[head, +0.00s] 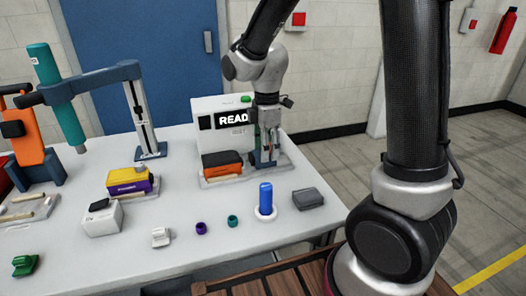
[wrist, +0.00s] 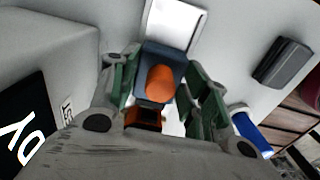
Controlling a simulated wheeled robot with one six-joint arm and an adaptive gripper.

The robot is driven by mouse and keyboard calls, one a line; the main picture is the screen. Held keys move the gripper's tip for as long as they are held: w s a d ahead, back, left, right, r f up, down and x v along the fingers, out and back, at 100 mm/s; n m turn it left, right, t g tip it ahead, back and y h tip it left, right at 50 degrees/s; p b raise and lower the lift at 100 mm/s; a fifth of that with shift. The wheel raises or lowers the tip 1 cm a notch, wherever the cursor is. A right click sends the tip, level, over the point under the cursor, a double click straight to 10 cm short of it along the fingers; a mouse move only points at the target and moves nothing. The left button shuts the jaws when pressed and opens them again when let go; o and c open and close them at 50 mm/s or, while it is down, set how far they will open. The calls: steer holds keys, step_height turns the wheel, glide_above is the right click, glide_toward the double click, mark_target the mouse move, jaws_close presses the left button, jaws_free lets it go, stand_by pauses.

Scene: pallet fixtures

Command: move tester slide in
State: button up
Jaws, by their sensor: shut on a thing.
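The tester (head: 222,112) is a white box at the back of the table, with a lit display reading "READ", the rest cut off, and a green button on top. A low rail base (head: 215,180) in front of it carries an orange and black block (head: 222,164). My gripper (head: 266,143) points down at the right end of this base. In the wrist view its green-padded fingers stand either side of an orange knob (wrist: 161,83) on a dark blue-grey slide block (wrist: 160,62). My gripper is shut on this knob. The finger contact is partly hidden.
A blue cylinder on a white ring (head: 265,200) and a grey box (head: 308,199) stand in front. Purple and teal rings (head: 232,221) and a white block (head: 161,237) lie to the left.

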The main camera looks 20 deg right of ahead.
mark_target(259, 153)
steer(key=shift+a, duration=1.15)
steer(key=o, duration=0.4)
steer(key=shift+r, duration=0.1)
steer(key=shift+r, duration=3.95)
